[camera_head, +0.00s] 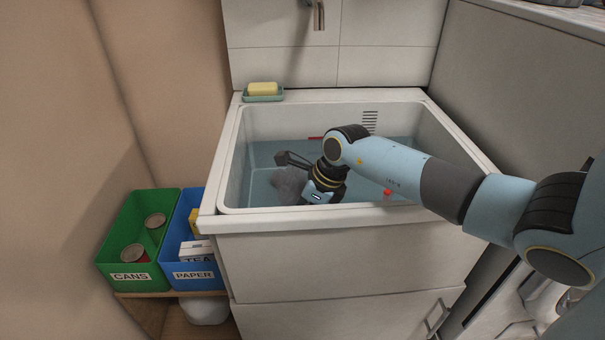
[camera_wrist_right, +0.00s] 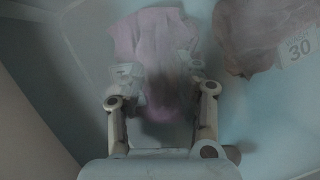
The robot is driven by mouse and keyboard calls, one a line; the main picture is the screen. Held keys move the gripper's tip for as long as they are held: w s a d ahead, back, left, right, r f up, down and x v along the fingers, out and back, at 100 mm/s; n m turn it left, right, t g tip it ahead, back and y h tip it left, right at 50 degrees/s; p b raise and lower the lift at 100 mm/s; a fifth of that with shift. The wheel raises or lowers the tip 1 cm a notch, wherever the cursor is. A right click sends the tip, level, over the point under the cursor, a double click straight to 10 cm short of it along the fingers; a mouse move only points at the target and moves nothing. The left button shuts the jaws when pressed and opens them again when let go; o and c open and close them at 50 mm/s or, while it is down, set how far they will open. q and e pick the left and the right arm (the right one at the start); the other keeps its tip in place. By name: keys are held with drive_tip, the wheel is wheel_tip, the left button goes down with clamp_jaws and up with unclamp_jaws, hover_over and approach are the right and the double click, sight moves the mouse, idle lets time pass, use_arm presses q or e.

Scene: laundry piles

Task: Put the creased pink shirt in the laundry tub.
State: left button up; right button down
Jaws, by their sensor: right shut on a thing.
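The white laundry tub (camera_head: 228,170) holds bluish water. My right arm reaches into it from the right, and my right gripper (camera_head: 288,172) is low in the tub. A greyish bundle of cloth (camera_head: 287,185) shows at its fingers in the head view. In the wrist view the pink shirt (camera_wrist_right: 150,35) lies crumpled between and beyond the fingers of my right gripper (camera_wrist_right: 160,78), which is shut on it. The view is murky, and the fingers hide part of the cloth. My left gripper is out of view.
In the wrist view, a brownish-pink cloth with a "30" tag (camera_wrist_right: 300,48) lies at the right. A soap dish with yellow soap (camera_head: 263,90) sits on the tub's back left corner. Green (camera_head: 124,246) and blue (camera_head: 184,256) bins stand left. A tap (camera_head: 318,14) hangs above.

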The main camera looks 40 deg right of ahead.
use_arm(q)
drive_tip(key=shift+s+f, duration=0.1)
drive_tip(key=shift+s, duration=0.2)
use_arm(e)
drive_tip(key=shift+f, duration=0.25)
drive_tip(key=c, duration=1.4)
unclamp_jaws()
drive_tip(key=shift+f, duration=0.1)
drive_tip(key=o, duration=0.4)
drive_tip(key=shift+o, duration=0.2)
drive_tip(key=shift+r, duration=0.3)
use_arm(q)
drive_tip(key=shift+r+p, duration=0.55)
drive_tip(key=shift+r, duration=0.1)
use_arm(e)
drive_tip(key=v, duration=1.1)
drive_tip(key=shift+s+r, duration=0.2)
drive_tip(key=shift+r, duration=0.15)
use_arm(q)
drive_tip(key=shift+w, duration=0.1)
use_arm(e)
drive_tip(key=shift+d, duration=0.1)
